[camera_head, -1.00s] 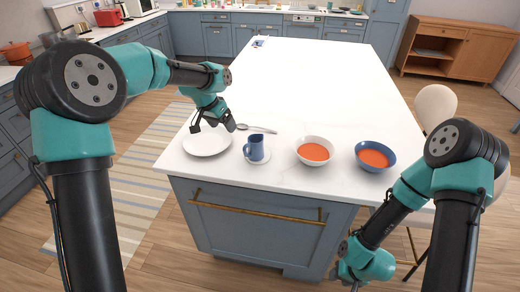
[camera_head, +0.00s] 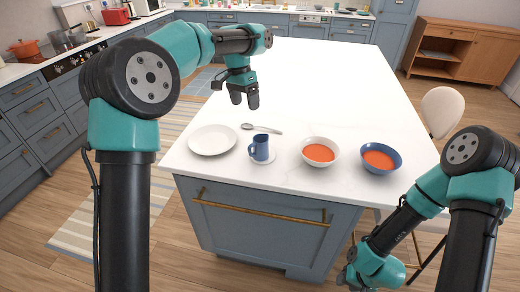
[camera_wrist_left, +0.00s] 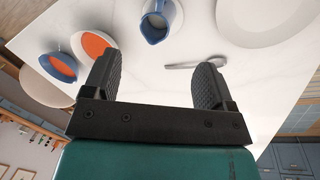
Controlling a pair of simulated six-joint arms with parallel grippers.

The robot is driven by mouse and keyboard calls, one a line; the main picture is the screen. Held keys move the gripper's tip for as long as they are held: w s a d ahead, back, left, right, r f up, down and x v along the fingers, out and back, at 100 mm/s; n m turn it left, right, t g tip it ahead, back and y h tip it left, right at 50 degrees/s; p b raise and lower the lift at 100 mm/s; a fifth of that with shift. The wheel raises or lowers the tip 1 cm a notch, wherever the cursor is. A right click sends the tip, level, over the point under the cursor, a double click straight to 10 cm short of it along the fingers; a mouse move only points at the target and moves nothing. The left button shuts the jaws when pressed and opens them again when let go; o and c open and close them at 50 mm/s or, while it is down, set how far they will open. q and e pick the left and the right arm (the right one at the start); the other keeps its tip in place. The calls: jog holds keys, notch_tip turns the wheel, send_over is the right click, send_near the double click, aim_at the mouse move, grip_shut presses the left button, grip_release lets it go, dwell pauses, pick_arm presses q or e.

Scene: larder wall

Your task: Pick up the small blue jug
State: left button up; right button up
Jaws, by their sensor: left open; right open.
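In the left wrist view the jug (camera_wrist_left: 158,22) is at the top, beyond the fingertips. My left gripper (camera_head: 244,101) is open and empty, raised above the worktop behind and slightly left of the jug, apart from it.
A white plate (camera_head: 213,140) lies left of the jug and a spoon (camera_head: 262,129) lies behind it. To the right are a white bowl (camera_head: 332,161) and a blue bowl (camera_head: 398,165), both with orange-red contents. The island's far part is clear.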

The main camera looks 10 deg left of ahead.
pick_arm(q)
send_near(252, 145)
jog(key=f, duration=0.5)
jog(key=shift+w+d+f, duration=0.25)
jog(key=shift+w+d, duration=0.05)
jog(key=shift+d, duration=0.1)
jog(key=shift+s+d+f, duration=0.1)
jog(key=shift+s+f, duration=0.05)
jog(key=shift+f, duration=0.7)
jog(key=shift+s+d+f, duration=0.1)
jog(key=shift+s+f, duration=0.05)
jog(key=shift+f, duration=0.7)
jog(key=shift+s+d+f, duration=0.1)
jog(key=shift+f, duration=0.75)
grip_shut()
